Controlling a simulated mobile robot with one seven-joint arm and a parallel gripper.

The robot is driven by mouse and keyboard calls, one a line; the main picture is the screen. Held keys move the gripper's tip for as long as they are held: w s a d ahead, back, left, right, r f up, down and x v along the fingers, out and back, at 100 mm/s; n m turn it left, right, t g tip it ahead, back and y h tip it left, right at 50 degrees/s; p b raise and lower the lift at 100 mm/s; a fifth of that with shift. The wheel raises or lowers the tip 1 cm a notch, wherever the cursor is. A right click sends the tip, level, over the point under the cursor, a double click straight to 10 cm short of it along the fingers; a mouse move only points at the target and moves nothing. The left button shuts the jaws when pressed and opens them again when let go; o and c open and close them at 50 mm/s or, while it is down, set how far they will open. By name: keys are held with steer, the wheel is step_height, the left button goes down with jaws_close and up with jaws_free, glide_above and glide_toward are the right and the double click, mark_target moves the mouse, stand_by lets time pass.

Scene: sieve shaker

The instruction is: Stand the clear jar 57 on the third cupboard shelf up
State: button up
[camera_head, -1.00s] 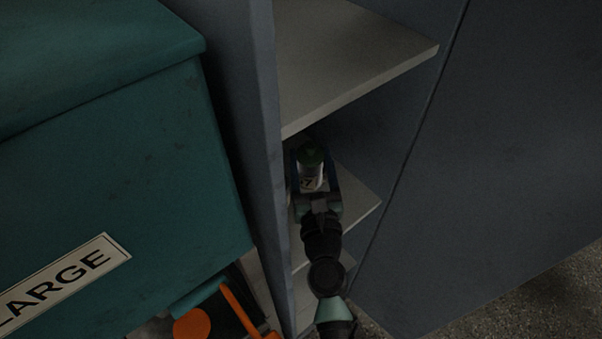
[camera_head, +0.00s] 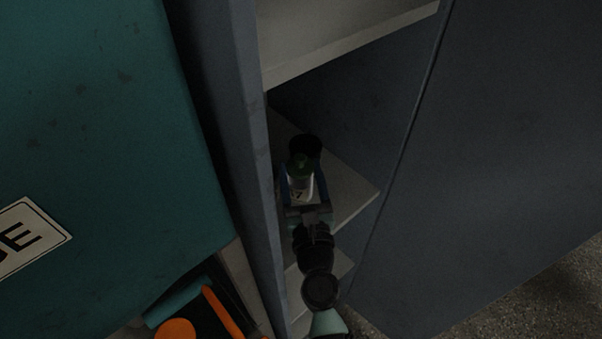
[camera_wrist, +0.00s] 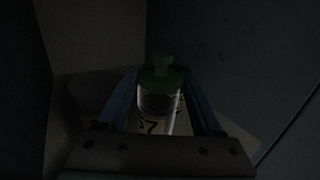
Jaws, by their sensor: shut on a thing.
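The clear jar 57 (camera_head: 301,183) has a green lid and a pale label with a dark 7 showing. It appears upright in the head view, between the blue fingers of my gripper (camera_head: 300,186). In the wrist view the jar (camera_wrist: 157,107) stands between the two fingers of my gripper (camera_wrist: 160,100), which is shut on it. The jar is at the cupboard shelf (camera_head: 350,190) below the upper board. Its base is hidden by the gripper, so I cannot tell whether it touches the shelf.
A dark round object (camera_head: 306,145) stands on the shelf just behind the jar. The upper shelf (camera_head: 340,40) is above, and the cupboard's left wall (camera_head: 235,130) is close. A teal box (camera_head: 100,120) with a label is at left. Orange items (camera_head: 178,328) lie below it.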

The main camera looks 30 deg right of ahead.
steer(key=shift+f, duration=0.1)
steer(key=o, duration=1.2)
steer(key=shift+r, duration=0.25)
steer(key=v, duration=0.3)
steer(key=b+v, duration=0.1)
steer(key=v, duration=0.3)
steer(key=b+v, duration=0.1)
steer(key=v, duration=0.2)
steer(key=shift+s+a+f, duration=0.15)
steer(key=shift+s+f, duration=0.15)
steer(key=shift+s+a+r+b, duration=0.1)
steer(key=shift+s+a+b, duration=0.2)
steer(key=shift+s, duration=0.35)
